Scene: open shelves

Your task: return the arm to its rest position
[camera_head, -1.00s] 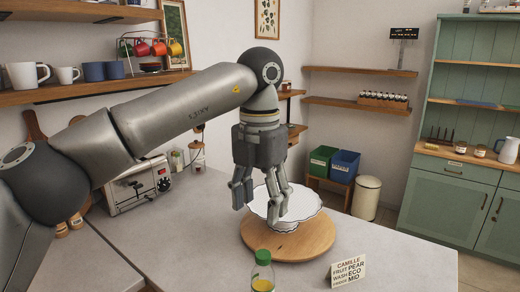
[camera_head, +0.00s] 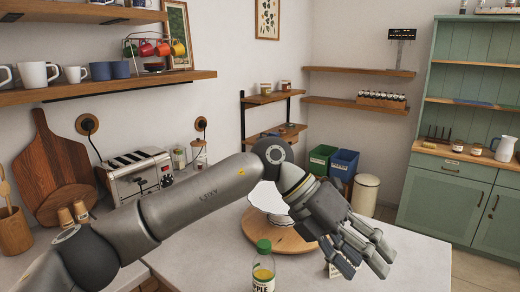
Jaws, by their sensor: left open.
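My left arm (camera_head: 190,205) comes in from the left, low across the counter. My left gripper (camera_head: 362,268) is open and empty. It points down to the right, over the front right part of the counter. Behind it, a white cake stand (camera_head: 268,198) stands on a round wooden board (camera_head: 262,232), and my wrist hides part of both. A bottle with a green cap (camera_head: 263,269) stands in front of the arm, to the left of the gripper. A small sign (camera_head: 333,271) is mostly hidden behind the fingers. My right gripper is not in view.
A toaster (camera_head: 135,177) and cutting boards (camera_head: 55,170) stand along the wall at the left. A shelf with mugs (camera_head: 110,88) hangs above them. Green and blue bins (camera_head: 343,164) and a cream bin (camera_head: 365,194) stand beyond the counter. The counter's right part (camera_head: 425,265) is clear.

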